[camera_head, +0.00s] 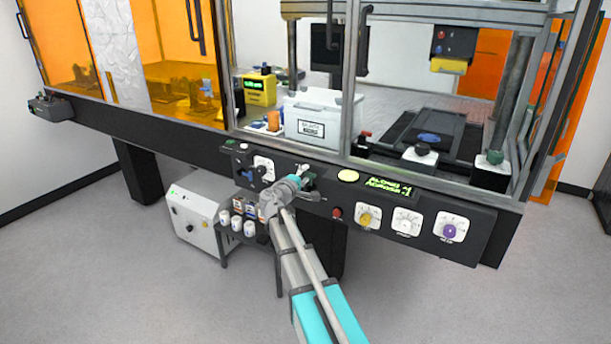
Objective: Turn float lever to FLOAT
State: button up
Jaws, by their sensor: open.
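My arm reaches up from the bottom of the view to the dark control panel (465,209) on the front of the machine. My gripper (309,188) is open at the panel's left-middle part. It is small in the picture and partly covered by my own wrist. I cannot tell whether it touches anything. Left of it are a white dial plate (264,162) and a black knob or handle (257,172). I cannot make out a FLOAT marking or say for sure which control is the float lever; it may be partly hidden at my gripper.
A white box unit (195,221) and small white containers (236,223) stand below. Floor in front is clear.

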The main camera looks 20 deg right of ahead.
jog(key=v, duration=1.1)
jog(key=shift+s+a, duration=0.25)
jog(key=shift+a, duration=0.05)
jog(key=s+d+f+m+g+y, duration=0.1)
jog(key=s+f+m+g+y, duration=0.55)
jog(key=s+f, duration=0.6)
jog(key=s+a+f+m+g+y, duration=0.1)
jog(key=s+a+f+g+y, duration=0.45)
jog(key=s+a+y, duration=0.4)
notch_tip(320, 180, up, 20)
jog(key=s+t+h+p, duration=0.1)
jog(key=p, duration=1.9)
jog(key=shift+s+h, duration=0.35)
jog(key=shift+h, duration=0.05)
